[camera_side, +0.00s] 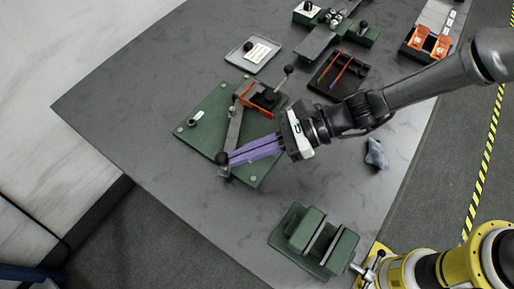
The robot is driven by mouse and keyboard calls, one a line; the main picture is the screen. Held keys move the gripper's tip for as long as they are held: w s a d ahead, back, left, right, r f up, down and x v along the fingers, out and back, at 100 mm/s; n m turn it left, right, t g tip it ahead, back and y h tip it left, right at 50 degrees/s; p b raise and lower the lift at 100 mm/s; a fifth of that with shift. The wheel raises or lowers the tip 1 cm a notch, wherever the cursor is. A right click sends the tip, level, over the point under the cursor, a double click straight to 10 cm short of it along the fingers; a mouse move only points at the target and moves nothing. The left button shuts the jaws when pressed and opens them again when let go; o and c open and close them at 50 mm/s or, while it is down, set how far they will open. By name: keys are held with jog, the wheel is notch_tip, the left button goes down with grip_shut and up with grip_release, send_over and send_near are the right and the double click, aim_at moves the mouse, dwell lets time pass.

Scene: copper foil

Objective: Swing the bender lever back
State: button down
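The bender is a green base plate (203,139) on the table, with an orange-red part (262,95) near its far edge. Its grey metal lever (234,128) runs from that part toward the plate's near edge. My gripper (230,159) has long purple fingers that reach left over the plate.
A green vise-like block (304,228) stands at the near edge. A grey tray with a white card (253,55), a black tray (337,75) and another green tool (318,40) stand at the back. A grey crumpled cloth (376,153) lies right. Bare table is left of the bender.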

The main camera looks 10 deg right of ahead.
aim_at(219, 156)
jog(key=shift+w+a, duration=0.25)
jog(key=shift+a, duration=0.85)
jog(key=shift+w+a, duration=0.2)
jog(key=shift+a, duration=0.9)
jog(key=shift+w+a, duration=0.45)
jog(key=shift+a, duration=0.4)
jog(key=shift+w+a, duration=0.4)
jog(key=shift+a, duration=0.4)
jog(key=s+d+r, duration=0.5)
jog(key=s+d, duration=0.2)
jog(key=d, duration=0.3)
jog(key=shift+s+d+r, duration=0.15)
jog(key=shift+s+d, duration=0.05)
jog(key=shift+s, duration=0.1)
